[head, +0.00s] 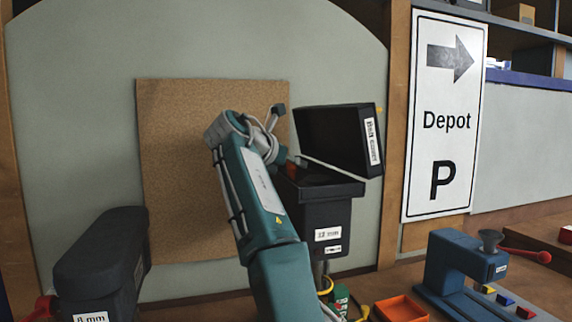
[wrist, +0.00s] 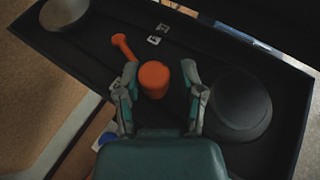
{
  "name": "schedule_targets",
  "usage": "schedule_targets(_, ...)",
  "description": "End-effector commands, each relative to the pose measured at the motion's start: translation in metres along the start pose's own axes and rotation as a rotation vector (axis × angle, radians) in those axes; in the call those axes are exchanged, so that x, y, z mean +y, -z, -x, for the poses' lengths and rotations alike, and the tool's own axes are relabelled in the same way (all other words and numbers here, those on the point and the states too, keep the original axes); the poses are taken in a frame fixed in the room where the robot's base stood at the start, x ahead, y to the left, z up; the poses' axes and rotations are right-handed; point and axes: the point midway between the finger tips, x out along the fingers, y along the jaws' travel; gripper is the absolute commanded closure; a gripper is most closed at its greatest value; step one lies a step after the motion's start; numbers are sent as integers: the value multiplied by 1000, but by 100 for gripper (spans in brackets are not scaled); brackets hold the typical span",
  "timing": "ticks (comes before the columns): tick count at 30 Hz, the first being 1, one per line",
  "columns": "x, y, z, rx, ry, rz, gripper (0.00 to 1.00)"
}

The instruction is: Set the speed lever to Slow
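A black machine housing (head: 323,215) with a "12 mm" label stands left of the Depot sign in the head view, its black lid (head: 345,138) raised. In the wrist view, an orange round-topped knob (wrist: 154,78) lies between my gripper's (wrist: 160,72) two fingertips, with a gap on each side. My gripper is open. An orange lever (wrist: 122,46) lies up and left of the knob, near two small white labels (wrist: 153,40) that are too small to read. No Slow marking is legible. In the head view my wrist hides most of the gripper.
A dark machine (head: 100,262) labelled "8 mm" stands at left. A teal press (head: 462,262) and an orange tray (head: 400,308) are at right. A round black part (wrist: 240,103) and a grey round part (wrist: 65,12) sit inside the black housing.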

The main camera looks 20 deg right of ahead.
Motion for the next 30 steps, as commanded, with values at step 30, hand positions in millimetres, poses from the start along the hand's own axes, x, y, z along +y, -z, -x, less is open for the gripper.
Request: schedule_targets(30,4,30,119,0,-3,3,50)
